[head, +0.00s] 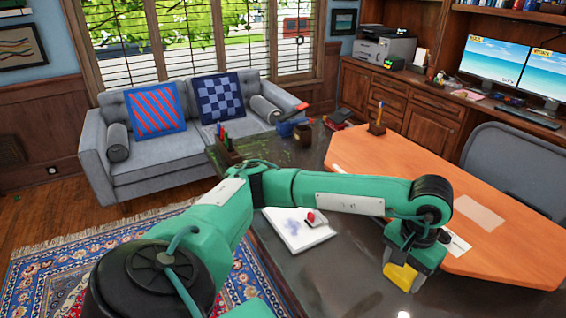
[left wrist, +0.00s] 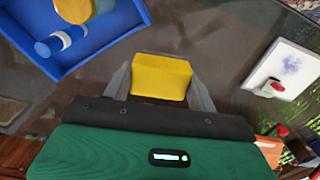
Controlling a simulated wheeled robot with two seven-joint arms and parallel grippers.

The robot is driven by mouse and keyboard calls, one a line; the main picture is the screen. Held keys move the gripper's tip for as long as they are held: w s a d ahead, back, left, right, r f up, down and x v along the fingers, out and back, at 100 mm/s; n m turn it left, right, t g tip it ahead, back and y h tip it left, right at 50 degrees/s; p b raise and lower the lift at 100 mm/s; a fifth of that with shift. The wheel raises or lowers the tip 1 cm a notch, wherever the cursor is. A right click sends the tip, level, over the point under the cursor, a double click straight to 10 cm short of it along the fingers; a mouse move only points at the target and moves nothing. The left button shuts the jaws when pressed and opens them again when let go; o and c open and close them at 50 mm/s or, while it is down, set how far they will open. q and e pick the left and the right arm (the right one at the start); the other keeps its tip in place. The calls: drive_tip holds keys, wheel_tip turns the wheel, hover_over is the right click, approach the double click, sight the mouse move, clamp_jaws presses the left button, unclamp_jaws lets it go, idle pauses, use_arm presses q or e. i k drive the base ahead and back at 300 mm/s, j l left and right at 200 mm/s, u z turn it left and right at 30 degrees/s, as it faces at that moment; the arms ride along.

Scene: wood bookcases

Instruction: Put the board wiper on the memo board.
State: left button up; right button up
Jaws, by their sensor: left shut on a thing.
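My left gripper (head: 408,262) is shut on a yellow block (head: 400,277), which looks like the board wiper. In the left wrist view, the yellow block (left wrist: 160,76) sits between the two grey fingers. The memo board (head: 284,238) is a white slab with a blue smudge, lying on the dark desk to the left of the gripper. It also shows at the right of the left wrist view (left wrist: 303,66). A small red and white object (head: 311,218) lies on the board. My right gripper is not in view.
A blue tray (left wrist: 30,48) with a yellow round thing and a blue-and-white cylinder shows in the left wrist view. The dark desk (head: 345,270) is bare between board and gripper. An orange wood top (head: 420,165) with a pen holder lies behind.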

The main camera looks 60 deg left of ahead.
sight(298, 226)
drive_tip(key=i+j+u, duration=0.1)
drive_tip(key=j, duration=0.25)
drive_tip(key=j+u, duration=0.1)
drive_tip(key=j, duration=0.2)
drive_tip(key=i+j+u, duration=0.1)
drive_tip(key=j, duration=0.2)
drive_tip(key=i+j+u, duration=0.15)
drive_tip(key=j, duration=0.2)
drive_tip(key=i+j, duration=0.1)
drive_tip(key=j, duration=0.15)
drive_tip(key=i+j, duration=0.15)
